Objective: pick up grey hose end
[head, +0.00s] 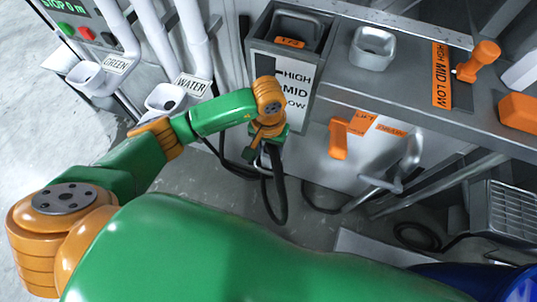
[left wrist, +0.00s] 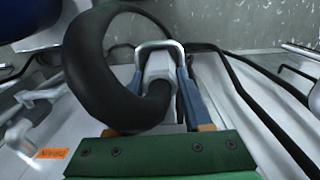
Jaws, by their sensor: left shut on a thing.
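My left gripper (head: 262,153) points down in front of the panel labelled HIGH MID LOW. In the left wrist view its fingers (left wrist: 160,78) are shut on the grey hose end (left wrist: 159,64), one finger on each side. A thick black hose (left wrist: 88,62) curls out of the hose end and loops to the left. In the head view the black hose (head: 279,205) hangs in a loop below my gripper, and the hose end is mostly hidden by the gripper and wrist. My right gripper is not in view.
An open grey bin (head: 262,50) stands behind my gripper. To its right are a square metal cup (head: 373,47), an orange lever (head: 480,60) and an orange handle (head: 338,138). White pipes labelled GREEN and WATER (head: 194,84) stand left. Floor shows below.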

